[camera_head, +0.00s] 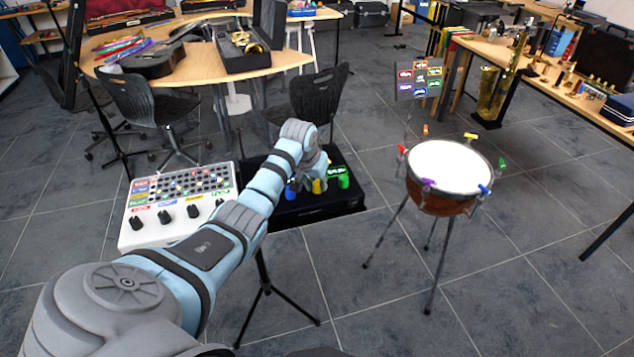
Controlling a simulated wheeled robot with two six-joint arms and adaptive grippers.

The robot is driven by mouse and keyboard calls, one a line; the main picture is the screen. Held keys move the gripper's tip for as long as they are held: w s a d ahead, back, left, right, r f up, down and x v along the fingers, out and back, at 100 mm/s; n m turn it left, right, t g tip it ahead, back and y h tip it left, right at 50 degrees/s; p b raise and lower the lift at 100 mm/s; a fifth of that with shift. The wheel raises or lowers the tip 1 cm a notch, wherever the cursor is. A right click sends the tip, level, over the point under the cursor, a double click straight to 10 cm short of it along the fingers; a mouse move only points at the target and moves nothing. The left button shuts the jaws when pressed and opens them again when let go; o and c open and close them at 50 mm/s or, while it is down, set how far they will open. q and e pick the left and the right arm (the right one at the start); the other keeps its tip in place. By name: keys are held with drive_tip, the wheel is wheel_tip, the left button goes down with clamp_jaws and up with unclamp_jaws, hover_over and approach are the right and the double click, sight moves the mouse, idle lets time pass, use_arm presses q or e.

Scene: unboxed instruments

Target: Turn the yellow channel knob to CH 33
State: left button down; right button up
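The yellow knob (318,186) stands on the front part of a black box (325,206), between a blue knob (290,192) and a green knob (343,181). A small lit green display (336,170) sits just behind the knobs; its text is too small to read. My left arm reaches in from the lower left, and my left gripper (309,181) points down at the knobs, very close to the yellow one. The arm's wrist covers part of the box. I cannot tell whether the fingers touch the yellow knob or how far they are apart. My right gripper is not in view.
A white mixer panel (150,233) with black knobs stands left of the box, partly behind my arm. A drum (450,165) on a tripod stands to the right, with a small colored sign panel (418,80) behind it. A chair (318,98) is behind the box. Floor between box and drum is clear.

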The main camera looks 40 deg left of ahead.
use_arm(q)
drive_tip(key=n+p, duration=0.2)
drive_tip(key=n+y+p, duration=0.1)
drive_tip(key=n+p, duration=0.1)
drive_tip(key=p, duration=0.1)
drive_tip(key=shift+d+r+g, duration=0.15)
drive_tip(key=shift+r+g, duration=0.15)
drive_tip(key=shift+r, duration=0.05)
drive_tip(key=shift+w+f+n+y+p, duration=0.1)
drive_tip(key=shift+f+n+y+p, duration=0.2)
drive_tip(key=shift+n, duration=0.1)
drive_tip(key=c, duration=1.4)
unclamp_jaws()
drive_tip(key=v, duration=1.2)
drive_tip(key=shift+f, duration=0.1)
